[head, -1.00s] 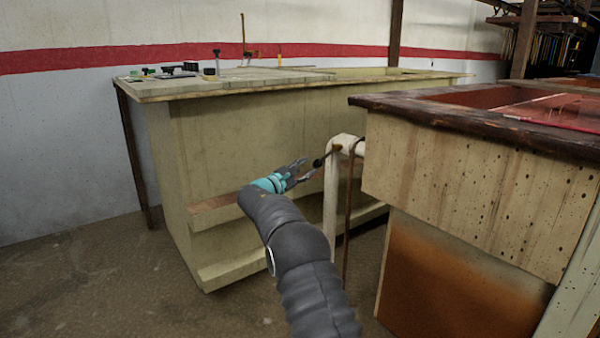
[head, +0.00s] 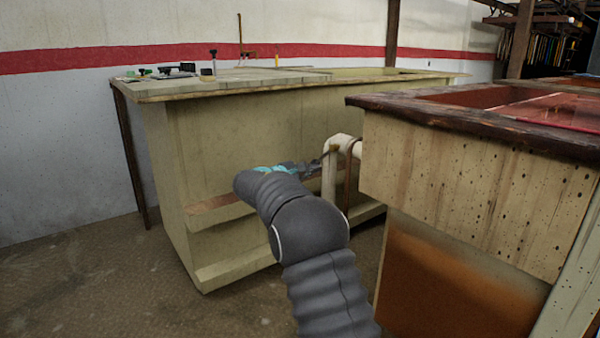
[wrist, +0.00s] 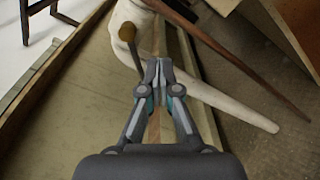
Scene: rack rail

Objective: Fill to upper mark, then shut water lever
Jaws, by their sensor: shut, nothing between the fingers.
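The water lever (wrist: 128,36) has a thin dark stem and a brown knob, and sits on the bent white pipe (head: 343,145). In the wrist view the pipe (wrist: 215,95) runs away to the lower right. My gripper (head: 318,164) is shut and empty, close beside the top of the pipe. In the wrist view its closed fingertips (wrist: 157,66) are just right of the lever's stem, near it; I cannot tell whether they touch. The upper mark and the water level are not visible.
A dark-rimmed wooden tank (head: 450,185) stands on the right, beside the pipe. A long pale bench (head: 270,130) with small tools on top is behind my arm. A thin brown rod (head: 348,188) hangs by the pipe. Floor at lower left is clear.

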